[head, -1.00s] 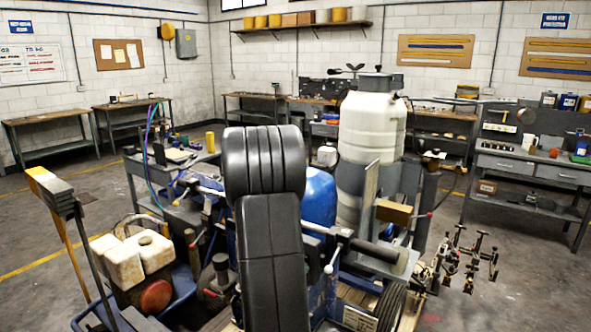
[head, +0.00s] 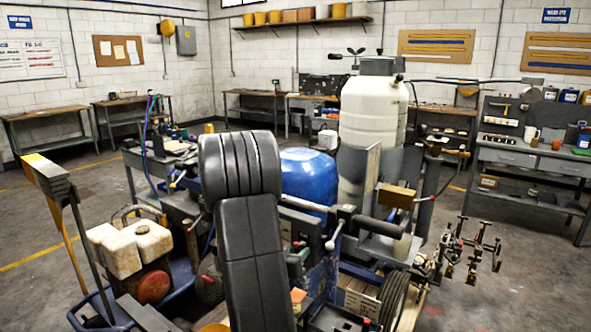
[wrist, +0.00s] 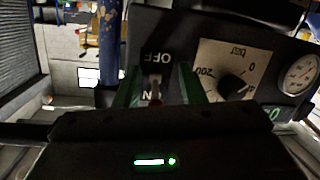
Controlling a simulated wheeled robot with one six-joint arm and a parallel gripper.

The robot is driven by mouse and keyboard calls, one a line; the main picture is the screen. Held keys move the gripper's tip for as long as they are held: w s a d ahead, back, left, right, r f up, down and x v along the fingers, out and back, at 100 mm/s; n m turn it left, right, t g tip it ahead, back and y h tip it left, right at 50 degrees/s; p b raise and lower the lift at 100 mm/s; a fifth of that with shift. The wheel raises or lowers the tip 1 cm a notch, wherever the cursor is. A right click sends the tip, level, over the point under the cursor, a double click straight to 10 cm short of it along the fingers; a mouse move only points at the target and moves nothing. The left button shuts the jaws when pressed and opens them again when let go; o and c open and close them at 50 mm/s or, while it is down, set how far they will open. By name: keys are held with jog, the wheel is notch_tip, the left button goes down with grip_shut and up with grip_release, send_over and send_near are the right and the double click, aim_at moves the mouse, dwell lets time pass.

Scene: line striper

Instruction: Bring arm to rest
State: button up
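In the wrist view my gripper (wrist: 158,88) shows two green fingers standing apart. A small toggle switch (wrist: 154,85) with a reddish tip appears between them, on a dark panel with upside-down OFF lettering and partly hidden other lettering. I cannot tell whether the fingers touch the switch. In the head view my black arm (head: 250,240) rises in front of the line striper and hides my gripper. The striper carries a tall white tank (head: 370,110) and a blue tank (head: 308,178).
On the panel, a dial (wrist: 232,87) and a round gauge (wrist: 299,74) sit right of the fingers. A blue mottled tube (wrist: 109,45) is close on the left. Striper handles and a black wheel (head: 393,299) crowd my arm. Workbenches (head: 530,158) line the walls, with open floor between.

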jog(key=shift+d+f+t+b, duration=0.1)
jog(key=shift+f+t+b, duration=0.3)
jog(key=shift+b, duration=0.9)
